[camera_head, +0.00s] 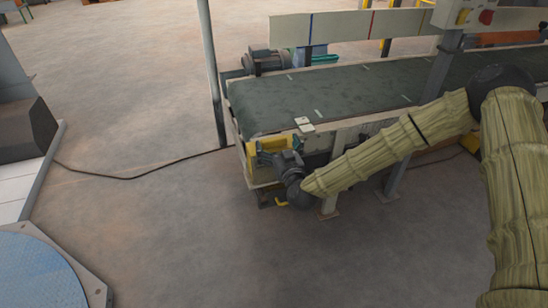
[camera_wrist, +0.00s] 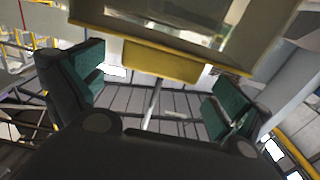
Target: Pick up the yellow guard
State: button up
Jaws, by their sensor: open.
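The yellow guard (camera_head: 253,156) is at the near left end of the conveyor, just below the belt, partly hidden by my gripper (camera_head: 276,150). In the wrist view a yellow piece, seemingly the guard (camera_wrist: 160,64), lies between and just beyond the teal-padded fingers of my gripper (camera_wrist: 158,75). The fingers stand apart with a gap on each side of the piece. I cannot see them touching it.
The dark green conveyor belt (camera_head: 340,91) runs back to the right, with small pale cards (camera_head: 304,123) at its near edge. A grey post (camera_head: 212,75) stands left of it. A cable (camera_head: 130,177) crosses the floor. Open floor lies in front.

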jog(key=shift+x, duration=1.35)
jog(key=c, duration=1.3)
